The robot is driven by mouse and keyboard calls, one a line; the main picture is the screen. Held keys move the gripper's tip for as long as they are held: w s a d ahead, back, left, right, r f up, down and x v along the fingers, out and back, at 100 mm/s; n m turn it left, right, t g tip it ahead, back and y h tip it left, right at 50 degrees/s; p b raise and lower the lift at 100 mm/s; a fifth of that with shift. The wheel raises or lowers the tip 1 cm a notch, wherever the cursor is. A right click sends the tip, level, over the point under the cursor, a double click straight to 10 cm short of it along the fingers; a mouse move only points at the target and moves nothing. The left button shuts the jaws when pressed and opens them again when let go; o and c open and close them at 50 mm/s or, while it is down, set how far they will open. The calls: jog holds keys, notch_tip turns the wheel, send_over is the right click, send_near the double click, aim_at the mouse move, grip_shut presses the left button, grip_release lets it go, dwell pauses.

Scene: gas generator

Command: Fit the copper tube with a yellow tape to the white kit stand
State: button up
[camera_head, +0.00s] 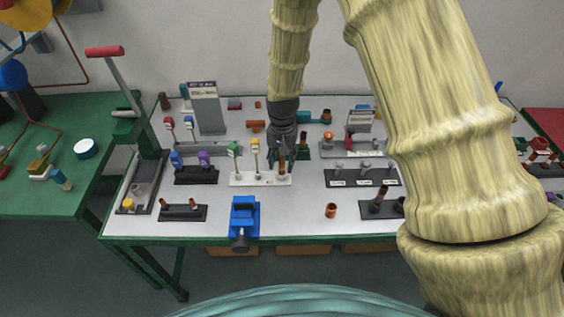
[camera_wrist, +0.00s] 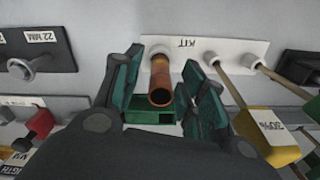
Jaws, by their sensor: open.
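The white kit stand (camera_head: 246,180) lies near the middle of the table. It also shows in the wrist view (camera_wrist: 235,47), with its KIT label. A copper tube (camera_wrist: 160,82) stands at one end of this stand, and it shows in the head view (camera_head: 282,170) below my gripper. A yellow tape on it cannot be told clearly. My gripper (camera_head: 284,152) points down over that end of the stand. In the wrist view its green-padded fingers (camera_wrist: 160,66) are open, one on each side of the tube, with gaps visible.
Green and yellow flags (camera_head: 255,146) stand on the same stand, close to my gripper. A blue vise (camera_head: 243,218) sits at the front edge. A loose copper piece (camera_head: 331,211) stands to its right. Black stands (camera_head: 196,176) flank the kit stand. The table front between is clear.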

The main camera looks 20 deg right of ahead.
notch_tip(320, 180, up, 11)
jog(key=shift+f, duration=0.1)
dwell(0.4)
dwell(0.4)
